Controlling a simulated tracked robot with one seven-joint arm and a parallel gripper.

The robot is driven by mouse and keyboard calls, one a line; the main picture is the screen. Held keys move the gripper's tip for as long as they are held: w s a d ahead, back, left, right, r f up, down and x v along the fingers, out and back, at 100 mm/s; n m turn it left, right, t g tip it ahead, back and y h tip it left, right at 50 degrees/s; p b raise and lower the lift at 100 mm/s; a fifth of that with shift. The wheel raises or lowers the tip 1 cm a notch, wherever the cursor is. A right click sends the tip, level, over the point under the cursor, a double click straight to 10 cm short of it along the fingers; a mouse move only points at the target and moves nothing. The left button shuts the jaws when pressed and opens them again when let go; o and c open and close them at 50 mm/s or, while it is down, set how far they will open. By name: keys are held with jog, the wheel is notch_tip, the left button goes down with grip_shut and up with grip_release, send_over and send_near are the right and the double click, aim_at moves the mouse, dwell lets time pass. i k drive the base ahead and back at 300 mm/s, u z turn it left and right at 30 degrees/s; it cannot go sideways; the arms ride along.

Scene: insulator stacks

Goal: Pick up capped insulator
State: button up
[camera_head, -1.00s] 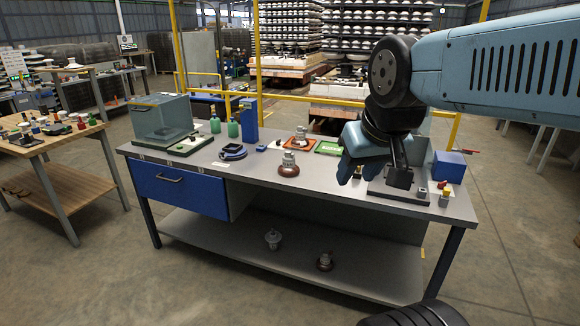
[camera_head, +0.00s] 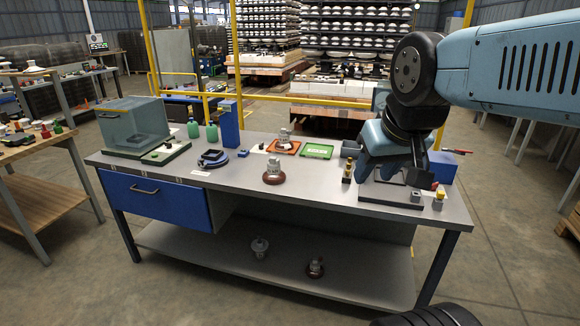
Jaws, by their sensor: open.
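An insulator with a grey cap on a brown disc (camera_head: 273,172) stands upright on the middle of the grey workbench (camera_head: 320,190). A second capped insulator (camera_head: 284,138) stands on an orange tray at the back. Which one is meant cannot be told. My gripper (camera_head: 392,178) is open, pointing down above the bench's right part, well right of the bench-top insulators. Its jaws partly hide the dark fixture below.
A green tray (camera_head: 318,151) lies beside the orange one. A small brass-coloured post (camera_head: 348,170) stands just left of my gripper, a blue box (camera_head: 442,168) behind right. A clear-covered unit (camera_head: 135,124) and green bottles (camera_head: 212,132) occupy the left. The bench's front middle is clear.

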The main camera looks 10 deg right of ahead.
aim_at(274, 176)
jog(key=z, duration=0.2)
jog(key=i, duration=0.85)
jog(key=u, duration=0.55)
